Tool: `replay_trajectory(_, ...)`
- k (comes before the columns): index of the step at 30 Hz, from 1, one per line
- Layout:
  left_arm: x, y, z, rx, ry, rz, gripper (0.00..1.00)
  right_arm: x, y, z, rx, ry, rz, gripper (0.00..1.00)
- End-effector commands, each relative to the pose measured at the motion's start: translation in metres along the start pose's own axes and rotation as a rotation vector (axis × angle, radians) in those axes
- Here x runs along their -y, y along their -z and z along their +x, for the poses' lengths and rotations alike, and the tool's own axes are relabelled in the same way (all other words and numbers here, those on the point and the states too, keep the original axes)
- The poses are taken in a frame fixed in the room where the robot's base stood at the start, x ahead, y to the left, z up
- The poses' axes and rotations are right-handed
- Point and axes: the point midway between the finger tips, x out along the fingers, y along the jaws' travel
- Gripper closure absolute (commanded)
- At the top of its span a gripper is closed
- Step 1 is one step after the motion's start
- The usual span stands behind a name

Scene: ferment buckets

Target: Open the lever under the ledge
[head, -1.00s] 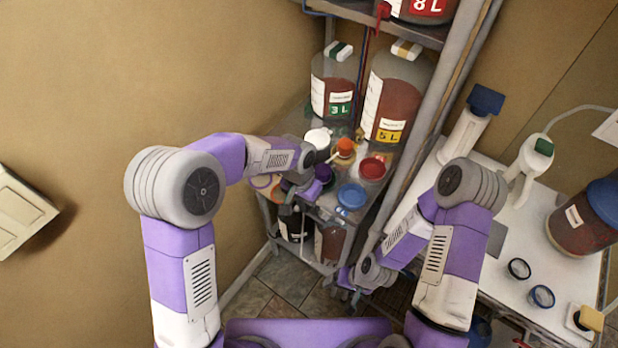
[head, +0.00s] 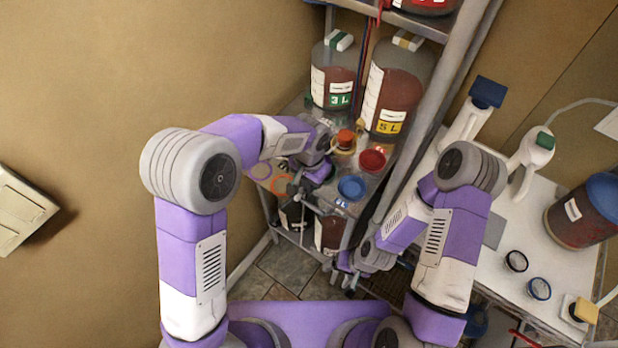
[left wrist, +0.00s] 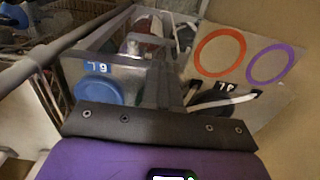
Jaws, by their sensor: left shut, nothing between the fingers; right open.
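The ledge is the front edge of the metal shelf (head: 374,187), with painted rings and a blue lid (head: 351,188) on it. My left gripper (head: 296,190) is shut and empty at this front edge, beside the orange ring (head: 281,184). In the left wrist view the orange ring (left wrist: 220,53) and the blue lid (left wrist: 97,90) lie on either side of the fingers. Two dark bottles stand below the ledge, one on the left (head: 291,216) and one on the right (head: 328,235). I cannot pick out the lever with certainty.
A 3 L bottle (head: 333,78) and a 5 L bottle (head: 392,95) stand at the back of the shelf. A red lid (head: 372,160) lies near them. A shelf post (head: 425,125) rises on the right. A white table (head: 520,265) holds a bucket and rings.

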Motion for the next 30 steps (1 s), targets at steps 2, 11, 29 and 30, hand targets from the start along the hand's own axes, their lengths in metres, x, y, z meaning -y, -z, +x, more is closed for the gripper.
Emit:
replay_trajectory(2, 0.000, -0.001, 0.021, 0.005, 0.000, 0.000, 1.00, -0.001, 0.000, 0.003, 0.000, 0.000, 0.000, 0.19)
replay_trajectory(11, 0.000, -0.001, 0.070, 0.003, -0.001, -0.002, 1.00, -0.003, 0.001, 0.008, 0.000, 0.000, 0.000, 0.19)
replay_trajectory(29, 0.001, 0.000, 0.083, 0.000, -0.009, -0.003, 1.00, -0.003, 0.001, 0.008, 0.000, 0.000, 0.000, 0.19)
replay_trajectory(30, 0.002, 0.000, 0.084, 0.002, -0.021, -0.004, 1.00, -0.003, 0.001, 0.008, 0.000, 0.000, 0.000, 0.19)
